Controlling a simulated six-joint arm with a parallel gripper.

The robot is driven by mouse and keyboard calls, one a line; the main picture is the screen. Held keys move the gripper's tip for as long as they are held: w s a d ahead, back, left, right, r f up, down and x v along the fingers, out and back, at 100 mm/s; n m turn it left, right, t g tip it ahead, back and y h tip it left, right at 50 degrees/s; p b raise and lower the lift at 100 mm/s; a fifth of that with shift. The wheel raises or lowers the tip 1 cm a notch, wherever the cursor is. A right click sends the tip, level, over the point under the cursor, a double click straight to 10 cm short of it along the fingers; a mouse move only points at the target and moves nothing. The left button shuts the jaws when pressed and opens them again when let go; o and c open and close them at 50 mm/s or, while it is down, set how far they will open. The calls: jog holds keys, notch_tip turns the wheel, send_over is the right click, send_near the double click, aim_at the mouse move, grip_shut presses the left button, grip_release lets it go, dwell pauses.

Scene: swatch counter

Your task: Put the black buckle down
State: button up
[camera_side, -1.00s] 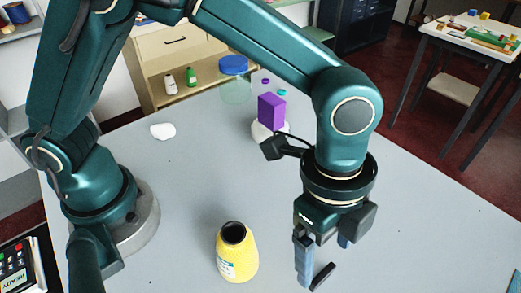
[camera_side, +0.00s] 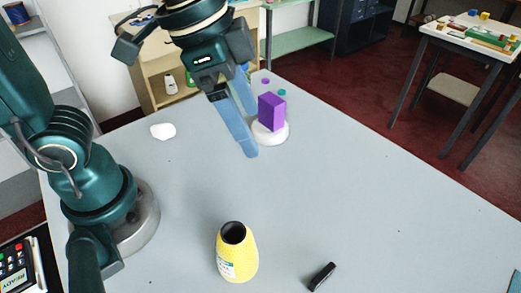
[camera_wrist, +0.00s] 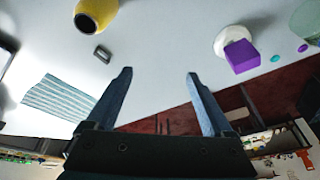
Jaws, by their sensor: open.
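The black buckle (camera_side: 322,277) lies flat on the grey table near its front edge, to the right of the yellow bottle. It also shows in the wrist view (camera_wrist: 102,54), lying apart from everything else. My gripper (camera_side: 252,128) is open and empty, raised at the back of the table near the white dish, well away from the buckle. In the wrist view its two blue fingers (camera_wrist: 160,73) stand wide apart with nothing between them.
A yellow bottle (camera_side: 238,255) with a dark open mouth stands left of the buckle. A purple block (camera_side: 271,111) sits on a round white dish (camera_side: 282,138). A white lump (camera_side: 162,131) lies at the back left. A striped cloth (camera_wrist: 58,98) shows in the wrist view. The table's middle is clear.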

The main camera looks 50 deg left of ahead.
jog(key=s+a+f+n+t+y, duration=0.1)
jog(key=s+a+f+n+t, duration=0.1)
jog(key=s+a+n, duration=0.2)
jog(key=shift+s+a+n+y, duration=0.3)
jog(key=shift+s+a+n, duration=0.1)
jog(key=shift+a+n, duration=1.6)
